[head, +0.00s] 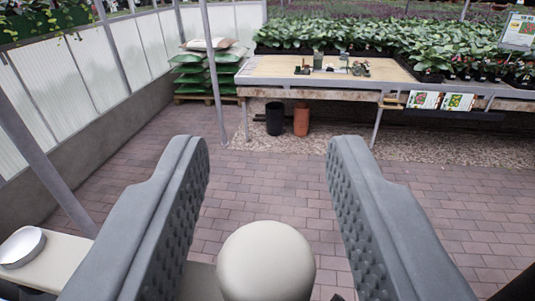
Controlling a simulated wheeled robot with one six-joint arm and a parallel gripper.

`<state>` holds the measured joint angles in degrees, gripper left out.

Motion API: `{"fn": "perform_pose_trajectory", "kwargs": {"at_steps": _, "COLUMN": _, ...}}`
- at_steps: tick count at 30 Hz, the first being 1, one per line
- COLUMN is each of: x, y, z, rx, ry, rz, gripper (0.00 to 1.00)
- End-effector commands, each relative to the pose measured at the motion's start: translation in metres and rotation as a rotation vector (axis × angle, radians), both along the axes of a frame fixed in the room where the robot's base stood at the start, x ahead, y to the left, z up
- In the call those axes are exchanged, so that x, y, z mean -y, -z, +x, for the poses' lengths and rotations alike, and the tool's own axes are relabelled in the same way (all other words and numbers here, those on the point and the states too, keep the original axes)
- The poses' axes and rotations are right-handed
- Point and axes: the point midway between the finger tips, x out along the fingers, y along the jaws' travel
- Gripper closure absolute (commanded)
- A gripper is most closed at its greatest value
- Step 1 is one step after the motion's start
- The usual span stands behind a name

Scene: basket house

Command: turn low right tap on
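My gripper (268,165) is open, with its two grey fingers wide apart and nothing between their tips. It points out over the brick floor, well short of the planting table. A pale rounded knob-like shape (266,262) shows low between the fingers; I cannot tell whether it is part of me. I cannot make out any tap in this view.
A planting table (270,70) with many leafy plants stands at the back. A black pot (274,118) and an orange pot (301,120) sit below it. Stacked green sacks (195,78) stand back left. A round metal dish (21,247) sits lower left. The brick floor (265,190) is clear.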

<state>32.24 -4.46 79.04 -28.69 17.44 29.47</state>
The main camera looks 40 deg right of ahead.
Motion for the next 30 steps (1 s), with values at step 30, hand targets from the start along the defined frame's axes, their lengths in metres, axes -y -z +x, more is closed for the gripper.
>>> {"fn": "perform_pose_trajectory", "kwargs": {"at_steps": 30, "x": 0.0007, "y": 0.0008, "z": 0.0036, "rx": -0.002, "ry": 0.040, "rz": 0.000, "gripper": 1.00}}
